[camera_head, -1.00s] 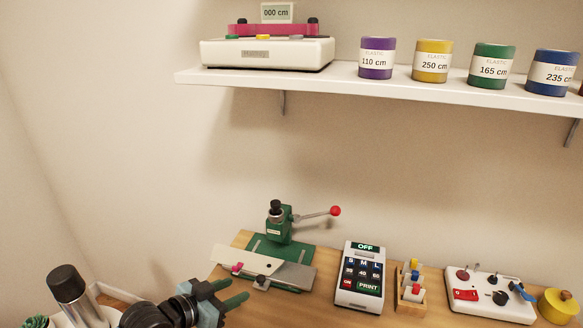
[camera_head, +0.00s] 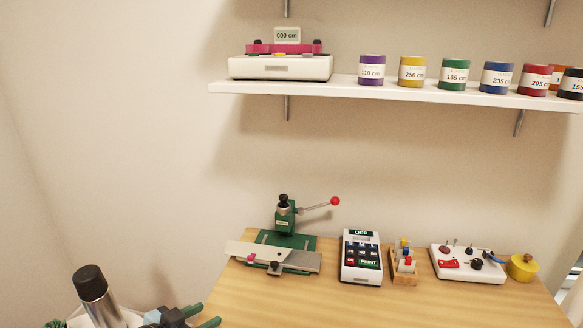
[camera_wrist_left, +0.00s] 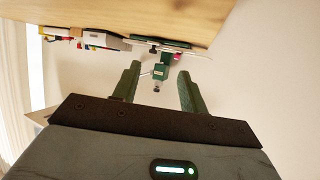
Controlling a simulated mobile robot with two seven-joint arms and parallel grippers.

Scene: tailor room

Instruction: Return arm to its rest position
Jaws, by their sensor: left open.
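My left gripper (camera_head: 204,315) is low at the left in the head view, in front of the table's left front edge and cut off by the bottom of the picture. In the left wrist view my left gripper (camera_wrist_left: 158,78) has its two green fingers spread apart with nothing held between them. The green press (camera_wrist_left: 160,72) shows beyond the fingers there, upside down and apart from them. My right gripper does not show.
The wooden table (camera_head: 400,305) bears the green press (camera_head: 290,240), a label printer (camera_head: 361,258), a small wooden rack (camera_head: 404,265) and a white switch board (camera_head: 467,265). A shelf (camera_head: 345,92) above holds a measuring device (camera_head: 280,68) and several elastic spools.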

